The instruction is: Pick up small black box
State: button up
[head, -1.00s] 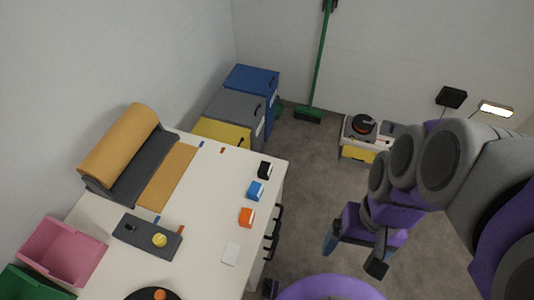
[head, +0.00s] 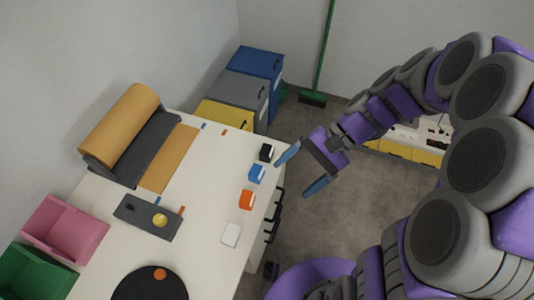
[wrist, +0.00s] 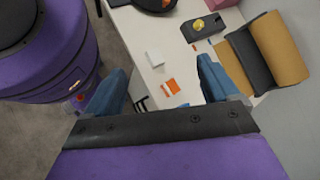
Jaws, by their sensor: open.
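The small black box (head: 266,153), with a white face, sits on the white table (head: 215,200) near its far right edge, first in a row with a blue box (head: 256,174) and an orange box (head: 247,199). My gripper (head: 302,173) is open and empty, above and just right of the table edge. One blue finger lies close to the black box in the picture; I cannot tell the height gap. In the wrist view the open fingers (wrist: 160,88) show the orange box (wrist: 171,87) between them; the black box is not visible there.
A white block (head: 231,235) lies nearer on the table. A paper roll holder (head: 120,135), a dark tray (head: 148,216) and pink (head: 65,230) and green (head: 35,275) bins stand left. Blue, grey and yellow cabinets stand behind. Drawer handles (head: 272,225) stick out along the right side.

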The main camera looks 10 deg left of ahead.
aim_at(266, 152)
jog(key=w+a+f+m+t+y+b, duration=0.1)
jog(key=w+a+f+m+y, duration=0.2)
jog(key=w+f, duration=0.35)
jog(key=w+a+f+m+y, duration=0.1)
jog(key=w+f+m+y, duration=0.35)
jog(key=w, duration=0.25)
jog(key=w+d+f+m+t+y+b, duration=0.1)
jog(key=w+d+f+m+t, duration=0.25)
jog(key=f, duration=0.65)
jog(key=w+d+f+m+t+y, duration=0.25)
jog(key=w+f+m+t, duration=0.2)
jog(key=f, duration=0.55)
jog(key=shift+h, duration=0.6)
jog(key=a+b, duration=0.1)
jog(key=a, duration=0.4)
jog(key=w+a+b, duration=0.1)
jog(key=a, duration=0.5)
jog(key=w+a+b, duration=0.1)
jog(key=a, duration=0.5)
jog(key=shift+w+r+b, duration=0.1)
jog(key=shift+r+b, duration=0.05)
jog(key=shift+b, duration=0.25)
jog(key=shift+c, duration=0.2)
jog(key=c, duration=1)
